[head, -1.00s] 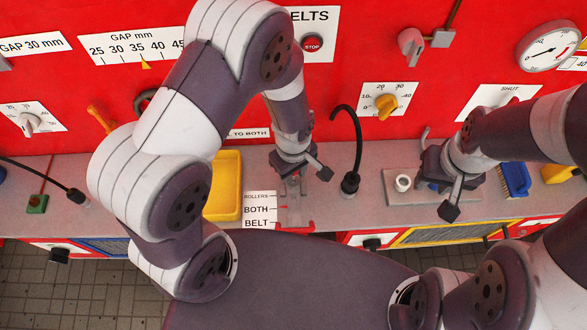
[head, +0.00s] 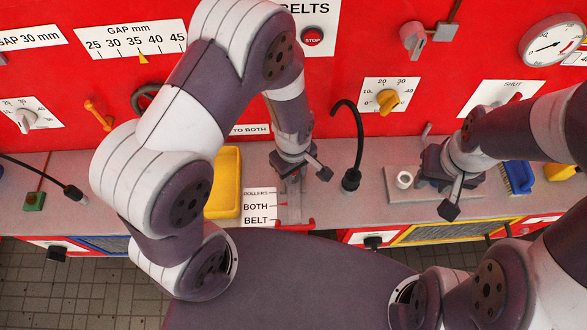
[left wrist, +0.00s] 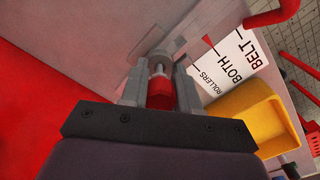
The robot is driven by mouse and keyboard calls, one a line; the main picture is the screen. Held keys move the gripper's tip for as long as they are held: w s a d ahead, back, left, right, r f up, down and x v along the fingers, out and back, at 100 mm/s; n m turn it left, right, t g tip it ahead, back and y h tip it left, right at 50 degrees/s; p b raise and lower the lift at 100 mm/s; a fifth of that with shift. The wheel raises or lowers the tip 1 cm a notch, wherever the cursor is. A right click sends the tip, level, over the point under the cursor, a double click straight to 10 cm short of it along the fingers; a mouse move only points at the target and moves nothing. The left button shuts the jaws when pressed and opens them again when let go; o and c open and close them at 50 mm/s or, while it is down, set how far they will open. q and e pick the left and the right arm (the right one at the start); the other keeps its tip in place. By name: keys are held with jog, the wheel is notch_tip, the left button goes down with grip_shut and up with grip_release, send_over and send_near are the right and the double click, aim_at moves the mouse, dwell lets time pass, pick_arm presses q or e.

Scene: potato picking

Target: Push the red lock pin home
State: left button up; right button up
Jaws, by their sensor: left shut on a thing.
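The red lock pin (left wrist: 159,94) sits between the two grey fingers of my left gripper (left wrist: 160,70) in the left wrist view. Its metal shaft points at a round grey collar (left wrist: 165,50) on a grey plate. I cannot tell how deep the shaft sits in it. In the head view my left gripper (head: 291,180) points down over the ledge, beside the ROLLERS/BOTH/BELT label (head: 259,206); the pin is hidden there.
A yellow tray (head: 223,182) stands left of the label. A red lever handle (head: 300,224) sticks out at the ledge's front. A black hooked cable (head: 358,140) rises right of my left gripper.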

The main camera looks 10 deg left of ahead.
pick_arm(q)
jog(key=shift+f, duration=0.3)
jog(key=o, duration=1.1)
notch_tip(320, 180, up, 13)
jog(key=shift+f+b, duration=0.1)
jog(key=shift+b, duration=0.95)
